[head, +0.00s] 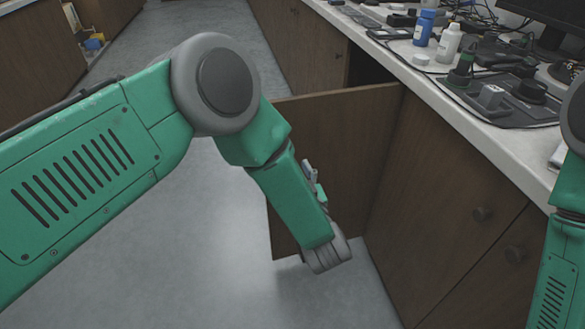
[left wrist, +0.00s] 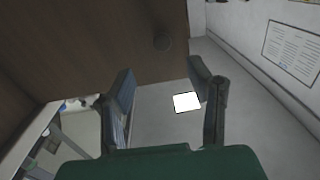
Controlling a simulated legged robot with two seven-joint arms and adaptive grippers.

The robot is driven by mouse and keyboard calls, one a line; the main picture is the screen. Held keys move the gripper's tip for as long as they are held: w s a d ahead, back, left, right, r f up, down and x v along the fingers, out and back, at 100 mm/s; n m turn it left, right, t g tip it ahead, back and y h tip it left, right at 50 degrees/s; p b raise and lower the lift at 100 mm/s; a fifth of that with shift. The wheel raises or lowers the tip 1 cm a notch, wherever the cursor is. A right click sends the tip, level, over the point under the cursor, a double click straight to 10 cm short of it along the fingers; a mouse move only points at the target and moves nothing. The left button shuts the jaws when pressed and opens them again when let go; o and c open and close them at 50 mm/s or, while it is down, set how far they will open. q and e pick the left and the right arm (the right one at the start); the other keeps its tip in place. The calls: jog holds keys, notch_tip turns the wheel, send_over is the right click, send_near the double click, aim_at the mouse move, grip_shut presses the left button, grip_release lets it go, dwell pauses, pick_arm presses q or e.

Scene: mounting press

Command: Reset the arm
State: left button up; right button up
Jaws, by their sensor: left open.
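My left arm (head: 225,120) comes in from the left, bent at a grey elbow, with its forearm pointing down in front of an open brown cabinet door (head: 335,150).
A white counter (head: 480,135) holds a blue bottle (head: 424,27), a white bottle (head: 449,42) and dark equipment on a mat (head: 510,112). Closed cabinet fronts (head: 440,205) with round knobs lie below. The grey floor (head: 200,270) is clear.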

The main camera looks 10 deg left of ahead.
pick_arm(q)
jog(key=s+a+f+m+g+h+p, duration=0.3)
jog(key=s+a+f+m+g+h, duration=0.3)
jog(key=s+f, duration=0.4)
jog(key=s+a+g+h+p, duration=0.1)
jog(key=s+a+g, duration=0.3)
jog(key=s, duration=0.9)
jog(key=s+a+f+g+h+p, duration=0.1)
jog(key=s+a+g, duration=0.4)
jog(key=s, duration=0.8)
jog(key=shift+a+p, duration=0.35)
jog(key=shift+a, duration=0.7)
